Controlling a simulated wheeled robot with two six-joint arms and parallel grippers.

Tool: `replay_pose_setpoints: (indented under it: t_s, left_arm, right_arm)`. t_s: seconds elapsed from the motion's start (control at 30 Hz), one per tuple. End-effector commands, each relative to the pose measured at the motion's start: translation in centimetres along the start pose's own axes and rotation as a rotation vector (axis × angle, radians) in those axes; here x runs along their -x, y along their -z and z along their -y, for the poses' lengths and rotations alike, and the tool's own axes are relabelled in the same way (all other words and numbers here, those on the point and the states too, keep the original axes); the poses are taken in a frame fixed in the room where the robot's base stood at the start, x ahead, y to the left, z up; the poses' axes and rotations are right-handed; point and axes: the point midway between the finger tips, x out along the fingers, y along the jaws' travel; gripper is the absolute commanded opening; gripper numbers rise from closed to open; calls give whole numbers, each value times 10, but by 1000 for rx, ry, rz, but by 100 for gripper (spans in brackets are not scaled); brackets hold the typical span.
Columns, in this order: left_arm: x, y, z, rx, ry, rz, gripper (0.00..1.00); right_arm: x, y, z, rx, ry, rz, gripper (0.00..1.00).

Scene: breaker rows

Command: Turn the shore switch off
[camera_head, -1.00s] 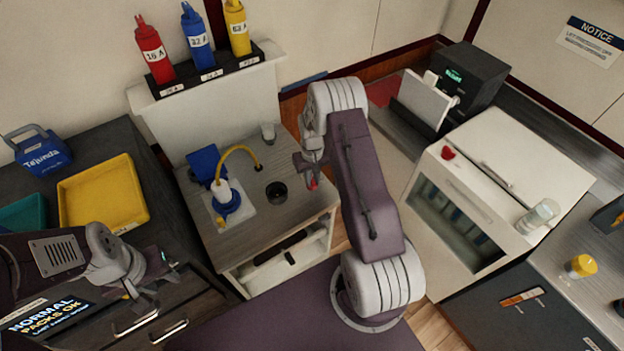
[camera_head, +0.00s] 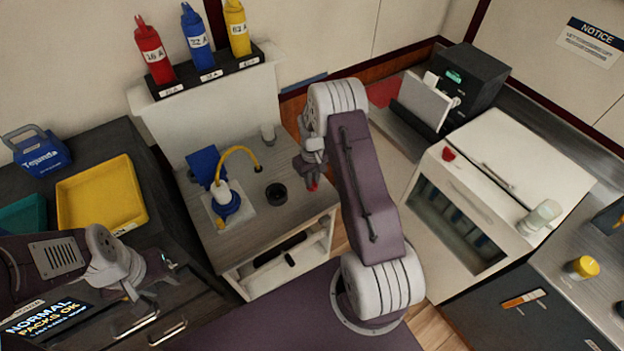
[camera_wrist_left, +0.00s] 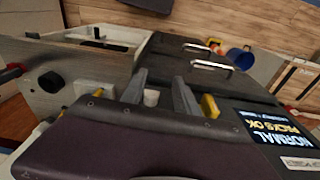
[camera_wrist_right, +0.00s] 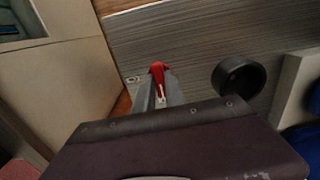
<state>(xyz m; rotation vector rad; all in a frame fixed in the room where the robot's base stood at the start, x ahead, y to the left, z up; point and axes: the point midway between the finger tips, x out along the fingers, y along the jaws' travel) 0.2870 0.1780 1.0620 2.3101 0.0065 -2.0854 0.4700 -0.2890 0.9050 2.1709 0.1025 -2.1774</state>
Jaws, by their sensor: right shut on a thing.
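A red handle (camera_wrist_right: 158,70) sits between the fingertips of my right gripper (camera_wrist_right: 160,88), which is shut on it. It stands at the wood-grey counter top near a small label, too small to read. In the head view only a red tip (camera_head: 313,187) shows below my right gripper (camera_head: 312,176). I cannot read whether this handle is marked as the shore switch, and its setting is hidden by the fingers. My left gripper (camera_wrist_left: 160,78) is open and empty, over the dark drawers at the left.
A black round knob (camera_head: 277,194) is on the counter beside the handle. A blue and white plug with a yellow cable (camera_head: 228,200) stands further left. A yellow tray (camera_head: 140,213) is on the left cabinet. Red, blue and yellow bottles (camera_head: 198,46) stand on the back ledge.

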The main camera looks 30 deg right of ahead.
Motion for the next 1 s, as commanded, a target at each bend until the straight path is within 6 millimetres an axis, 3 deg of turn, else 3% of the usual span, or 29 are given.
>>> replay_pose_setpoints:
  t_s: [0.03, 0.1, 0.43, 0.8, 1.0]
  left_arm:
    - [1, 0, 0, 0, 0, 0, 36]
    - [1, 0, 0, 0, 0, 0, 36]
    - [-1, 0, 0, 0, 0, 0, 36]
    - [-15, -2, 0, 0, 0, 0, 36]
    - [-16, -2, 0, 0, 0, 0, 36]
  right_arm:
    - [4, 4, -2, 2, -5, -13, 23]
    - [3, 4, -2, 2, -5, -11, 36]
    - [5, 2, -1, 1, -2, -6, 36]
    - [78, 2, -1, 1, -4, -11, 36]
    - [93, 1, -1, 1, -3, -8, 36]
